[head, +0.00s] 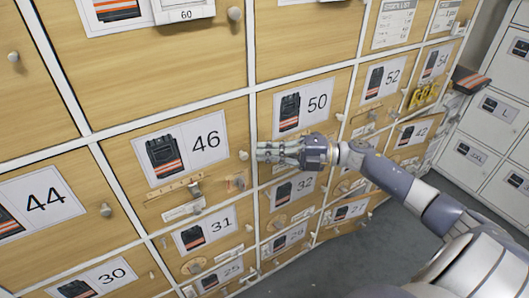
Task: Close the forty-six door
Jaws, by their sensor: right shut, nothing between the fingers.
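The forty-six door (222,165) is a wooden locker door with a sign showing a dark vest with orange stripes and the number 46. It looks about flush with its frame; I cannot tell whether a small gap is left. Its round pale knob (243,155) is at its right edge. My right gripper (262,153) is shut and empty, its fingertips just right of that knob, in front of the strip between doors 46 and 50. I cannot tell whether it touches anything. My left gripper is out of view.
Door 50 (335,84) is right of door 46, door 44 (85,228) is left, and door 31 (236,236) is below. Several other knobs stick out. Grey lockers (492,135) stand at the right. The grey floor (345,262) is clear at the lower middle.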

